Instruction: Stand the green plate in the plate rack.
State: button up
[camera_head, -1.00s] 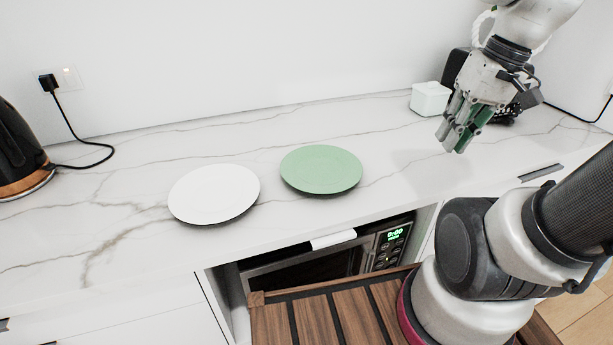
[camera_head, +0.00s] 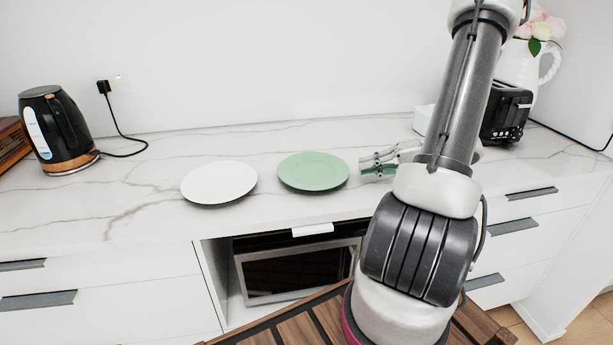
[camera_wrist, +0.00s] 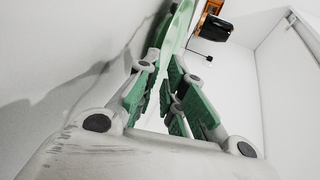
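The green plate (camera_head: 314,170) lies flat on the marble counter, right of a white plate (camera_head: 219,182). My gripper (camera_head: 362,167) is just right of the green plate, low over the counter, with its fingers pointing left at the rim. The fingers look apart and empty. In the wrist view my gripper (camera_wrist: 163,62) has green-padded fingers with a gap between them, and the green plate (camera_wrist: 179,30) shows nearly edge-on beyond the tips. I cannot tell whether they touch. My arm hides part of the counter. I see no plate rack in these views.
A black kettle (camera_head: 58,130) with a copper base stands at left, its cord running to the wall socket. A white box (camera_head: 422,119), a black toaster (camera_head: 506,112) and a white vase (camera_head: 522,70) stand at right. The counter front left of the plates is clear.

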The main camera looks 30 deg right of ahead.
aim_at(347, 169)
jog(key=x, duration=0.6)
jog(key=shift+w+f, duration=0.1)
jog(key=shift+w, duration=0.1)
grip_shut()
jog(key=shift+d, duration=0.1)
notch_tip(347, 169, up, 10)
jog(key=shift+r, duration=0.1)
dwell(0.9)
